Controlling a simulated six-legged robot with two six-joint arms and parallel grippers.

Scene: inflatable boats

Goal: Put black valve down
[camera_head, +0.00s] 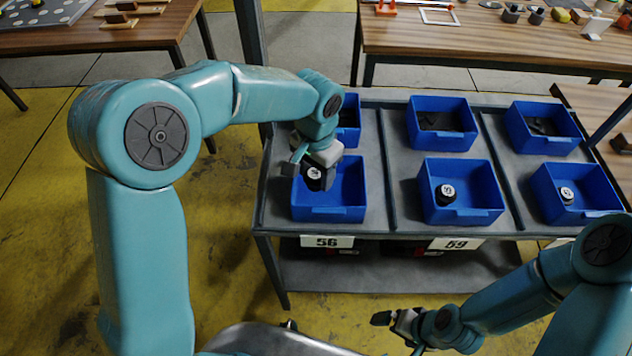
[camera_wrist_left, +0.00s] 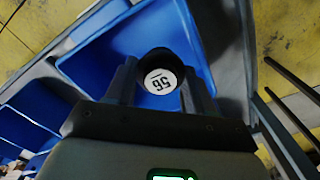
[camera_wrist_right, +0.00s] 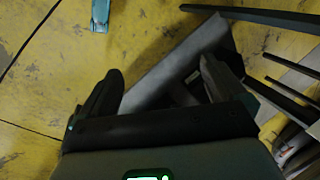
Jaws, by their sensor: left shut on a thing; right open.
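The black valve (camera_head: 314,177) has a white round label and sits between the fingers of my left gripper (camera_head: 312,170), over the front left blue bin (camera_head: 345,212). In the left wrist view the valve (camera_wrist_left: 160,72) reads 56, and my left gripper (camera_wrist_left: 160,85) is shut on it, with the blue bin (camera_wrist_left: 130,45) around and below it. I cannot tell whether the valve touches the bin floor. My right gripper (camera_head: 392,318) is open and empty, low in front of the shelf; it also shows in the right wrist view (camera_wrist_right: 160,80).
The grey shelf (camera_head: 392,150) holds several blue bins. Black valves stand in the front middle bin (camera_head: 462,214) and front right bin (camera_head: 577,212). A label 56 (camera_head: 327,241) is on the shelf edge below the left bin. Wooden tables (camera_head: 480,40) stand behind.

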